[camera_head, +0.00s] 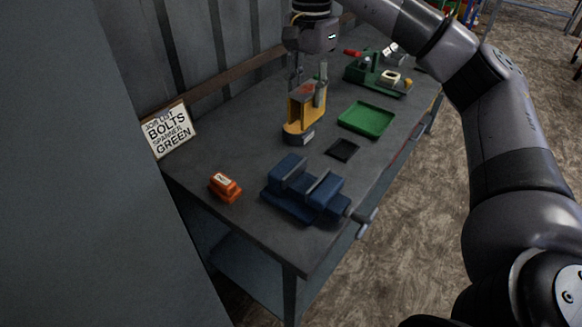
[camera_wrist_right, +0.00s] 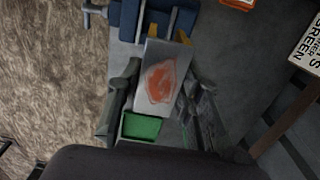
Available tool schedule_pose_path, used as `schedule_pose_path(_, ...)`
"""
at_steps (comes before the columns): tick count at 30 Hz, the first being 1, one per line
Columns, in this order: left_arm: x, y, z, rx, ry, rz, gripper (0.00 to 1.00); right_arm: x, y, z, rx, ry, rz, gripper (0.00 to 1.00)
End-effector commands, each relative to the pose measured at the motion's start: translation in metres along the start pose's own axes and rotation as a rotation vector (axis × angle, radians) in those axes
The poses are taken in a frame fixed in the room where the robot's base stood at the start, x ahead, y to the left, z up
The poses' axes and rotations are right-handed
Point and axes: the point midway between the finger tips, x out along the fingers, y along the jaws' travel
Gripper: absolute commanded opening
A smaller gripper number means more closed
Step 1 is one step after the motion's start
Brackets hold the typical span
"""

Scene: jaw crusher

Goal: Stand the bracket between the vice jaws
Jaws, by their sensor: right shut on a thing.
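The blue vice (camera_head: 304,188) stands near the table's front corner, with a gap between its jaws. Its blue body also shows at the top of the right wrist view (camera_wrist_right: 158,20). My right gripper (camera_head: 310,84) points down beyond the vice and is shut on the bracket (camera_head: 305,108). The bracket looks yellow with a dark lower end. In the right wrist view a grey face with a red-orange patch (camera_wrist_right: 160,82) lies between the fingers, with yellow at its far end. Whether the bracket touches the table is unclear. My left gripper is not in view.
An orange block (camera_head: 225,187) sits left of the vice. A small black tray (camera_head: 342,150) and a green tray (camera_head: 366,119) lie right of the bracket. A green fixture (camera_head: 375,78) stands farther back. A sign (camera_head: 168,130) leans at the wall. The table between bracket and vice is clear.

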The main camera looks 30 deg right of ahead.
Motion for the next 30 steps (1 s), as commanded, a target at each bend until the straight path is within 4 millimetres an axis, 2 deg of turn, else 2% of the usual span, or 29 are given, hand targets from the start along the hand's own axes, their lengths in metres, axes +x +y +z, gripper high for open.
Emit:
schedule_pose_path(2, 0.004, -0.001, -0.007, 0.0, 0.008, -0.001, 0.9, 0.007, 0.001, 0.0, -0.001, -0.001, -0.001, 0.0)
schedule_pose_path(5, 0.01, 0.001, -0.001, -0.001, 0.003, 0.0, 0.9, 0.028, 0.001, 0.0, -0.002, -0.003, 0.002, 0.0)
schedule_pose_path(12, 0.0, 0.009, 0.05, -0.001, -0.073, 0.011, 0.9, 0.083, 0.002, -0.002, 0.0, 0.0, 0.003, 0.0)
schedule_pose_path(14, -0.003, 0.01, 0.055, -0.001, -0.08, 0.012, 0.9, 0.098, 0.002, -0.002, 0.0, 0.0, 0.002, 0.0)
schedule_pose_path(16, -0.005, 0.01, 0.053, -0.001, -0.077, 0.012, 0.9, 0.114, 0.002, -0.002, -0.001, 0.0, 0.003, 0.0)
schedule_pose_path(19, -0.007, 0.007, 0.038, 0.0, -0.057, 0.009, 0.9, 0.134, 0.002, -0.002, 0.0, 0.001, 0.001, 0.0)
schedule_pose_path(24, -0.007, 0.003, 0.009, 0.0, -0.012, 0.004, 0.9, 0.152, 0.001, -0.002, -0.001, 0.0, -0.003, 0.0)
schedule_pose_path(30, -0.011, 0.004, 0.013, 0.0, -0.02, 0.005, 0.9, 0.173, 0.002, -0.002, -0.001, 0.0, 0.001, 0.0)
